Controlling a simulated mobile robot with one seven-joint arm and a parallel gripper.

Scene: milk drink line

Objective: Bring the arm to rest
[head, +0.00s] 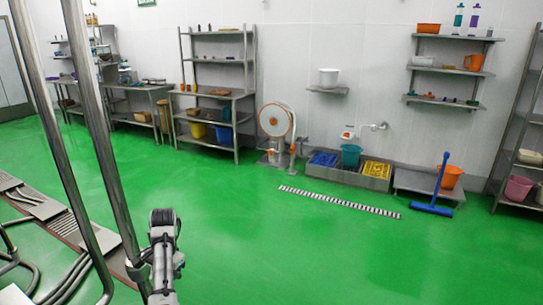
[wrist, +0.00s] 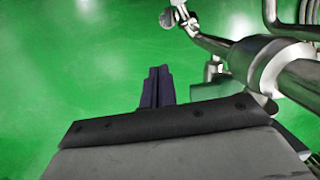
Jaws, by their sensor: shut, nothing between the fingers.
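My gripper (wrist: 157,86) shows in the wrist view as two dark fingers pressed together, with nothing between them. It is over bare green floor, with metal pipework just to its right; I cannot tell the exact gap to the pipes. In the head view my grey and black arm (head: 163,262) is at the bottom, left of centre, close to the upright steel tubes. The fingers cannot be made out in the head view.
Steel tubes (head: 92,120) rise at the left beside my arm. Metal pipework (wrist: 288,68) fills the right of the wrist view. Shelves (head: 217,92) and a hose reel (head: 277,120) line the wall.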

